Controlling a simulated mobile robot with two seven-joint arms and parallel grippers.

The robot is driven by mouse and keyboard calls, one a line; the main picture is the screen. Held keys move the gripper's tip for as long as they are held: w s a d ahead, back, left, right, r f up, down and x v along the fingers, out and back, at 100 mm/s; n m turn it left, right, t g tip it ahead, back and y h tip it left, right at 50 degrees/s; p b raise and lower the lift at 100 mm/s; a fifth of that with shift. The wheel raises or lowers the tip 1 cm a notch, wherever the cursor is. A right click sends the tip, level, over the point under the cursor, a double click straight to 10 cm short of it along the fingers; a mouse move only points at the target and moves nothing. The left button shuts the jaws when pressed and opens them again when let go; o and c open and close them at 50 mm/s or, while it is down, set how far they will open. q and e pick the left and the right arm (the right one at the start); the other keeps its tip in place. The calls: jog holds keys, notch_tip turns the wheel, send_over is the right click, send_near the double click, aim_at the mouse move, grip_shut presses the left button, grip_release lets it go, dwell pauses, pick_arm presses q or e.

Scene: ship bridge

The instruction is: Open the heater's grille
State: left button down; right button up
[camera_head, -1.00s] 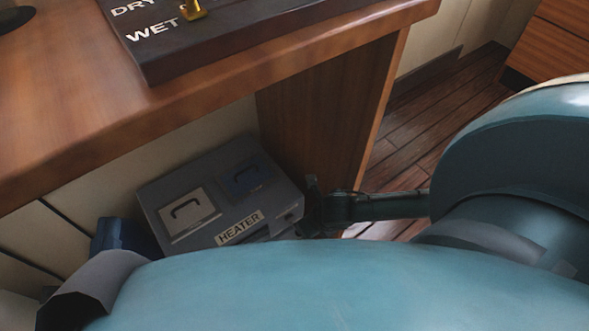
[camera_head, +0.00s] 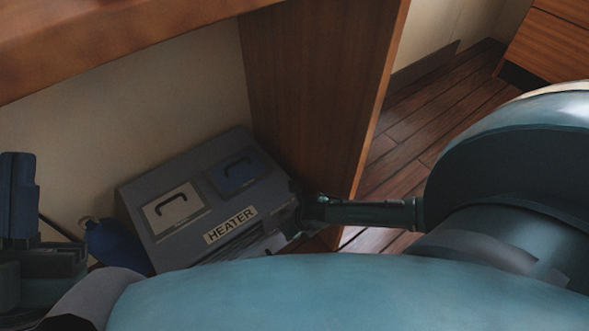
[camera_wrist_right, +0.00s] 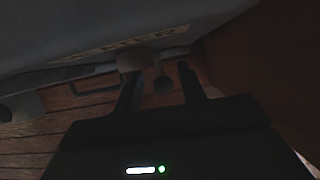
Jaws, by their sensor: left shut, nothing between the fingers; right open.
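The grey heater (camera_head: 130,205) sits low under the desk, its "HEATER" label facing me. Its top has a white panel (camera_head: 160,222) and a blue panel (camera_head: 238,176), each with a handle. The front below the label, where the grille would be, is dark and partly hidden by my arm. My right gripper (camera_head: 292,218) is at the heater's right front; in the right wrist view (camera_wrist_right: 160,85) it is open below the label, with a small dark knob (camera_wrist_right: 162,86) showing between the fingers. My left gripper (camera_head: 19,165) is shut and empty, left of and apart from the heater.
A blue rounded object (camera_head: 115,246) stands just left of the heater. The wooden desk side panel (camera_head: 315,90) rises close to the heater's right. The desk edge (camera_head: 120,38) overhangs above. Open plank floor (camera_head: 415,140) lies to the right.

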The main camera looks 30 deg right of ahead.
jog(key=shift+c, duration=0.4)
grip_shut()
jog(key=shift+r, duration=0.1)
jog(key=h+p, duration=0.1)
jog(key=p, duration=0.2)
jog(key=d+r+h+p, duration=0.1)
jog(key=h+p, duration=0.1)
jog(key=p, duration=0.1)
jog(key=shift+n+h, duration=0.3)
jog(key=shift+n, duration=0.1)
pick_arm(q)
notch_tip(320, 180, down, 6)
jog(key=n+g+y, duration=0.2)
jog(key=n+y, duration=0.3)
jog(key=y, duration=0.1)
jog(key=shift+s+d+f+n+p, duration=0.2)
jog(key=shift+s+n+p, duration=0.1)
jog(key=shift+s+p, duration=0.1)
pick_arm(e)
jog(key=shift+d+f+h, duration=0.25)
jog(key=shift+h, duration=0.35)
jog(key=shift+o, duration=0.4)
grip_release()
